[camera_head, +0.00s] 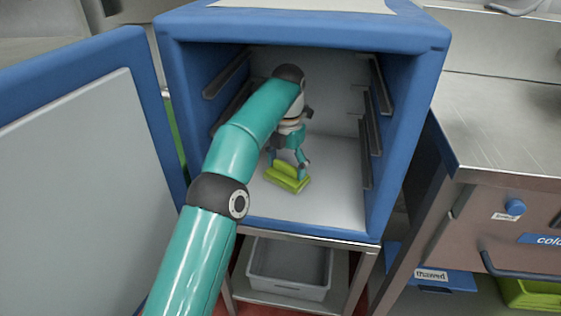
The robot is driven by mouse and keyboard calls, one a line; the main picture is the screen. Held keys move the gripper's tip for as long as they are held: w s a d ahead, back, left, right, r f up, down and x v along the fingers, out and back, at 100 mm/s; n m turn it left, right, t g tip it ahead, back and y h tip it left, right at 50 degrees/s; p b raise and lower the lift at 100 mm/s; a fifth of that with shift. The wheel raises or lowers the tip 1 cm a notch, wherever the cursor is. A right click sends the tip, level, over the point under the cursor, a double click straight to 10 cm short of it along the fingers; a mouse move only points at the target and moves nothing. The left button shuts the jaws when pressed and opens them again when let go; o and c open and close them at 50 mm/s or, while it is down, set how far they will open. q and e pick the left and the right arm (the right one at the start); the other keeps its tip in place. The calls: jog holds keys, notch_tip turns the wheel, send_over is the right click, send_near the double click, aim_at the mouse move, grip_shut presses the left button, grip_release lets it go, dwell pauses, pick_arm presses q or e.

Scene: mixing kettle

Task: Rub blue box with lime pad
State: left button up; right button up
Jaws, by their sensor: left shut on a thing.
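The blue box (415,130) stands open toward me, with a pale grey interior and dark shelf rails on both side walls. Its door (60,165) is swung wide open to the left. My left arm reaches into the box from the front. My left gripper (288,166) is inside, pointing down, shut on the lime pad (287,178). The pad is low inside the box, at or just above the floor; I cannot tell whether it touches. My right gripper is not in view.
The box rests on a metal stand with a grey bin (290,267) on its lower shelf. A steel counter (500,120) with a blue knob (515,206) stands to the right. A blue container (440,279) and a lime one (530,293) are low at the right.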

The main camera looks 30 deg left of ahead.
aim_at(310, 178)
pick_arm(q)
jog(key=shift+w+d+r+p, duration=0.15)
jog(key=shift+d+p, duration=0.15)
jog(key=shift+d, duration=0.25)
jog(key=shift+w+d+f+p, duration=0.15)
jog(key=shift+d+p, duration=0.1)
jog(key=shift+d, duration=0.3)
jog(key=shift+w+d+f, duration=0.1)
jog(key=shift+w+d, duration=0.05)
jog(key=shift+d, duration=0.3)
jog(key=shift+w+d+f, duration=0.1)
jog(key=shift+w+d, duration=0.05)
jog(key=shift+d, duration=0.3)
jog(key=shift+w+d, duration=0.25)
jog(key=shift+d, duration=0.7)
jog(key=shift+w+d+r+p, duration=0.1)
jog(key=shift+d+r+p, duration=0.15)
jog(key=shift+d+p, duration=0.15)
jog(key=shift+w+d+f+p, duration=0.15)
jog(key=shift+d+p, duration=0.15)
jog(key=shift+d, duration=0.2)
notch_tip(310, 178, up, 6)
jog(key=p, duration=0.6)
